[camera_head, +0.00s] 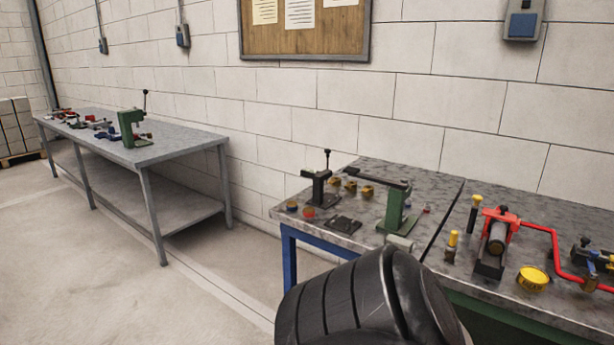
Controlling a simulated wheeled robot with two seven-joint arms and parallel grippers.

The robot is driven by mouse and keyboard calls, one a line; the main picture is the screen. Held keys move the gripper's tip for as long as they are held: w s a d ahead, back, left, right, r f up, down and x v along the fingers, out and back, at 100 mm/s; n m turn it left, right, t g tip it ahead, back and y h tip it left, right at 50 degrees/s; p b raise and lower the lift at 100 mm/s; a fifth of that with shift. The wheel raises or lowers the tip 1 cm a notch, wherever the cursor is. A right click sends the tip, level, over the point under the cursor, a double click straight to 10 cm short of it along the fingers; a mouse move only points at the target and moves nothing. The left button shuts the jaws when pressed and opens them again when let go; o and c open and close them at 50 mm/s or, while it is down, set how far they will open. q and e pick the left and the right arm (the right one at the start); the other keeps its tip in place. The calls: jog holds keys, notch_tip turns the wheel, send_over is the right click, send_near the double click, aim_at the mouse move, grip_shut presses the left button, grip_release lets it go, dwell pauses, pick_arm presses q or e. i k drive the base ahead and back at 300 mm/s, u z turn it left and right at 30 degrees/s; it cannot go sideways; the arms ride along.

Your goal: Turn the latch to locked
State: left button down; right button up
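I cannot make out with certainty which part is the latch. A red-framed pump unit (497,241) with a dark cylinder stands on the right workbench (590,205). A red pipe (556,250) runs from it toward small dark fittings (592,254) at the right edge. A yellow-topped pin (452,240) and a second yellow-topped pin (475,207) stand upright left of the pump. A round yellow part (533,278) lies in front of it. Neither of my grippers is in view. A black ribbed shape at bottom centre hides part of the bench front.
A green press frame (396,208) and a dark lever stand (318,185) occupy the right bench's left part, among small knobs. A grey table (180,140) with a green press (132,130) stands at left. The floor between is clear.

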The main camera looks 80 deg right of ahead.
aim_at(477, 198)
jog(key=u, duration=0.15)
jog(key=k, duration=2.45)
jog(key=z, duration=0.95)
